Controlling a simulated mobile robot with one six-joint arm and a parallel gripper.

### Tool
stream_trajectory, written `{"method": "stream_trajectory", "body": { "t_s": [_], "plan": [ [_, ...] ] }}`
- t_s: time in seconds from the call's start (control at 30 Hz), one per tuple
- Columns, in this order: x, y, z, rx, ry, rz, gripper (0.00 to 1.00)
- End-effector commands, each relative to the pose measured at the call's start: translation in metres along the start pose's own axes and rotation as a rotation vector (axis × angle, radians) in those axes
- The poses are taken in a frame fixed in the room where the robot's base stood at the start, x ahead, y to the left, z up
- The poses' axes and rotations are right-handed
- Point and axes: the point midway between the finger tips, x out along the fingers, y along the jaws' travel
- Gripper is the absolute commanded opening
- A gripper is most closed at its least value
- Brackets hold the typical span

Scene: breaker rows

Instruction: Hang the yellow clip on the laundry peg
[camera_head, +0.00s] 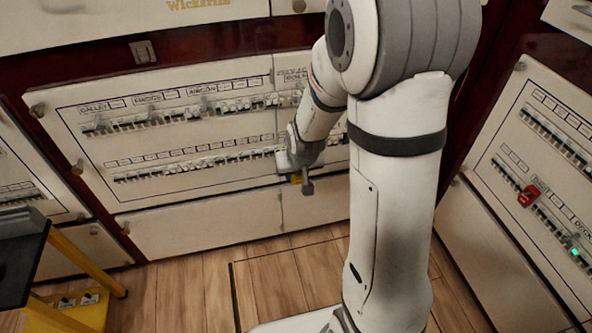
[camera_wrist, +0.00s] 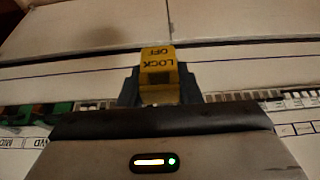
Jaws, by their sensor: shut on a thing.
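The yellow clip (camera_wrist: 158,72), marked LOCK OFF, sits between the dark fingers of my gripper (camera_wrist: 160,88) in the wrist view, with its lettering upside down. My gripper is shut on it. In the head view the clip (camera_head: 296,179) is a small yellow patch at my gripper (camera_head: 303,182), in front of the right part of the middle breaker panel, just below its lower row. Whether the clip touches the panel I cannot tell. No label reading laundry can be made out, so I cannot tell which peg is the laundry one; my arm hides part of the panel.
The middle panel (camera_head: 200,222) carries two breaker rows. The right panel holds a red clip (camera_head: 528,195) and a green light (camera_head: 575,252). A yellow-legged stand (camera_head: 75,278) is at lower left. The wooden floor (camera_head: 185,295) between is clear.

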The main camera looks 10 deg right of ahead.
Motion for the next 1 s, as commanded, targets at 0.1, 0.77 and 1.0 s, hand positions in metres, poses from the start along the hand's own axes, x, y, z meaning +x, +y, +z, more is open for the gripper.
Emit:
{"method": "stream_trajectory", "body": {
  "t_s": [0.1,0.77,1.0],
  "plan": [
    [0.000,0.000,0.000,0.000,0.000,0.000,0.09],
    [0.017,0.000,-0.042,0.000,-0.001,0.000,0.09],
    [0.021,-0.001,-0.053,-0.002,0.000,-0.001,0.09]
  ]
}}
